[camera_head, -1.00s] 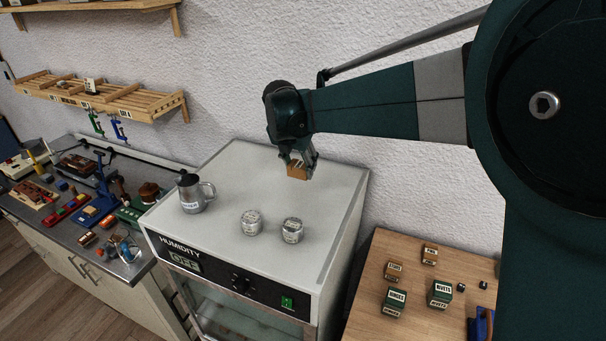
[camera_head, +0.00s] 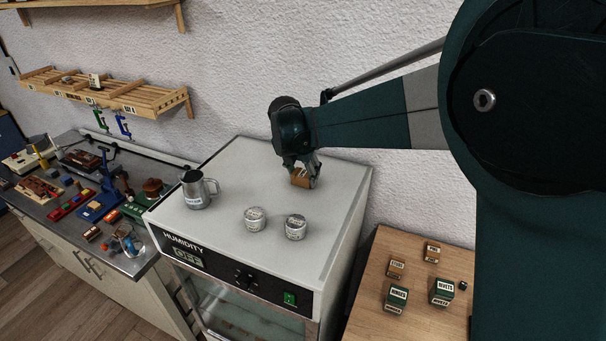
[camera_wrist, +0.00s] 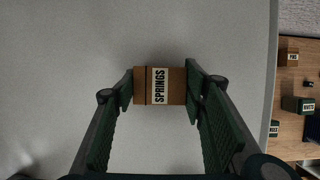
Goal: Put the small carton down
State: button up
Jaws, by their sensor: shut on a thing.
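The small carton (camera_head: 300,180) is brown cardboard. In the wrist view the carton (camera_wrist: 160,86) shows a white label reading SPRINGS. My gripper (camera_head: 305,174) is shut on it, with one green finger on each side of the carton in the wrist view (camera_wrist: 160,90). The carton is over the back right part of the light grey top of the humidity cabinet (camera_head: 240,165). I cannot tell whether its underside touches that top.
On the cabinet top, a metal mug (camera_head: 197,190) stands at the left and two round tins (camera_head: 255,219) (camera_head: 296,227) stand nearer the front. A wooden table (camera_head: 375,265) at the right holds several small labelled boxes. The top around the carton is clear.

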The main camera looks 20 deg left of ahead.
jog(key=shift+f, duration=0.1)
jog(key=o, duration=0.9)
jog(key=v, duration=1.2)
jog(key=shift+b, duration=0.3)
dwell(0.4)
